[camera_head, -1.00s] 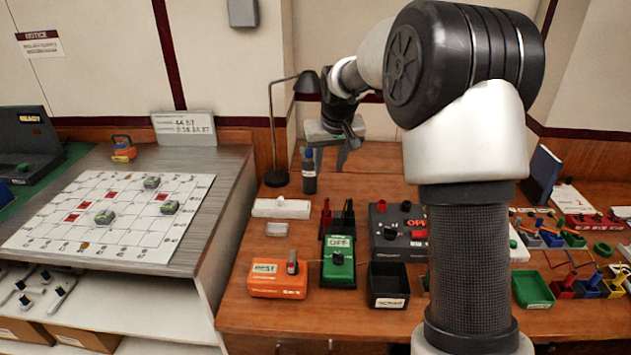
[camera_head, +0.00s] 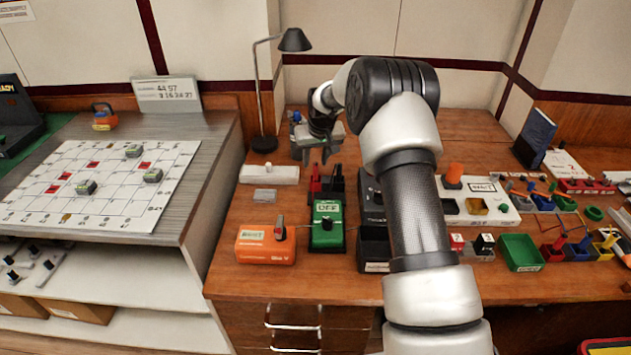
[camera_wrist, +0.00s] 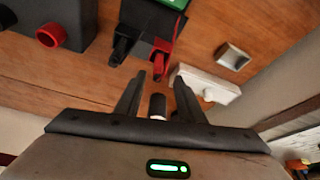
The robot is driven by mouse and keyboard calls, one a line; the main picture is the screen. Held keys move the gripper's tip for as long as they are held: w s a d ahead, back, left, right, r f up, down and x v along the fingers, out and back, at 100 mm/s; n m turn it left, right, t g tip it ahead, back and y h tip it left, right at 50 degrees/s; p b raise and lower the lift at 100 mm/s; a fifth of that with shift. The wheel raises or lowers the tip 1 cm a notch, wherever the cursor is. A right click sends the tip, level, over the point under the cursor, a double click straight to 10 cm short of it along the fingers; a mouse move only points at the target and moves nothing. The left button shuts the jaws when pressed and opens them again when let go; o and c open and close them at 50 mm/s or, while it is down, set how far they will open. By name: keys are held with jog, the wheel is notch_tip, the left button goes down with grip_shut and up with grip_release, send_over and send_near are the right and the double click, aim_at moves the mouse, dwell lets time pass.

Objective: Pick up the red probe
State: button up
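The red probe (camera_head: 315,184) stands upright in a black holder beside the black probe (camera_head: 336,180), behind the green meter (camera_head: 328,222). In the wrist view the red probe (camera_wrist: 163,56) is just beyond the fingertips, near the middle, with the black probe (camera_wrist: 124,46) to its left. My gripper (camera_head: 317,158) is above and behind the holder in the head view. In the wrist view my gripper (camera_wrist: 159,79) has its two fingers apart, and neither is closed on the red probe. A dark cylinder with a pale end (camera_wrist: 157,105) shows between the fingers.
An orange meter (camera_head: 265,245) sits left of the green one. A black box (camera_head: 374,248) stands to the right. A white strip (camera_head: 269,174) and a small grey block (camera_head: 265,196) lie left of the holder. A lamp (camera_head: 262,143) stands behind.

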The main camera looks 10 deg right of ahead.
aim_at(316, 164)
jog(key=shift+d+x, duration=0.1)
jog(key=shift+x, duration=1.25)
jog(key=shift+d+x, duration=0.15)
jog(key=shift+x, duration=1.2)
jog(key=shift+s, duration=0.15)
grip_shut()
